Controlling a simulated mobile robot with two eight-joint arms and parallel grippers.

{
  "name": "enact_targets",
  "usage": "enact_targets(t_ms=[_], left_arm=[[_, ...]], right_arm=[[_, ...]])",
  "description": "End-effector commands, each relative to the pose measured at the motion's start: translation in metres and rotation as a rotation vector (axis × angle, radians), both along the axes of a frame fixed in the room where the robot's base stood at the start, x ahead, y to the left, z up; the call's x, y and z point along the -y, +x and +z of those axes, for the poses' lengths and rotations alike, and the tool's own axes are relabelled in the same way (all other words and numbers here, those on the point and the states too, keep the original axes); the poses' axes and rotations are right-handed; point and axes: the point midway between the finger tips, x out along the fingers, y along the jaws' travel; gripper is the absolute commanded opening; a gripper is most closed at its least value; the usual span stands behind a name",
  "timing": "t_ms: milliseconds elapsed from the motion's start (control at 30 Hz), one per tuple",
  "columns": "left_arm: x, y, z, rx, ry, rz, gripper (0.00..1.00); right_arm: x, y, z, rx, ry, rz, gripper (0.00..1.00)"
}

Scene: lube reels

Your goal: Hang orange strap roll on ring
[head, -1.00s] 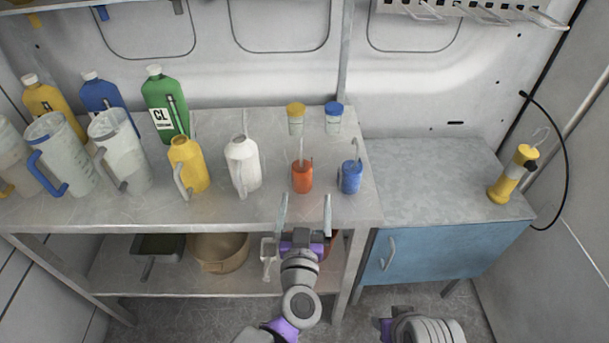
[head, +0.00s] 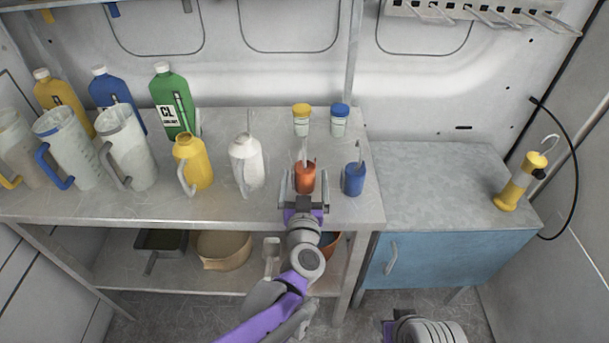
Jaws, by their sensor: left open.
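The orange strap roll (head: 305,179) is a small upright cylinder with a thin light piece rising from its top. It stands near the front right of the workbench top (head: 240,207). My left gripper (head: 304,182) is open, with one finger on each side of the roll. I cannot tell whether the fingers touch it. No ring can be told for sure; a rail with several metal hooks (head: 480,14) is on the wall at upper right. Only part of my right arm shows at the bottom edge, and its fingers are not seen.
A blue roll (head: 354,179) stands close on the right, a white jug (head: 246,163) on the left. Two capped jars (head: 302,119) (head: 339,121) stand behind. A blue cabinet (head: 440,258) has a clear top except for a yellow hooked tool (head: 518,183).

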Motion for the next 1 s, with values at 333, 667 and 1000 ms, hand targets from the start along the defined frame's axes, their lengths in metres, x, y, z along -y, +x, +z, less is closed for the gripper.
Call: enact_targets(t_ms=[333,667,1000], left_arm=[[0.000,0.024,0.000,0.000,0.000,0.000,0.99],[0.000,0.024,0.000,0.000,0.000,0.000,0.47],[0.000,0.024,0.001,0.001,0.000,0.000,0.00]], right_arm=[[0.000,0.000,0.001,0.000,0.000,0.000,0.47],[0.000,0.000,0.001,0.000,0.000,0.000,0.47],[0.000,0.000,0.001,0.000,0.000,0.000,0.47]])
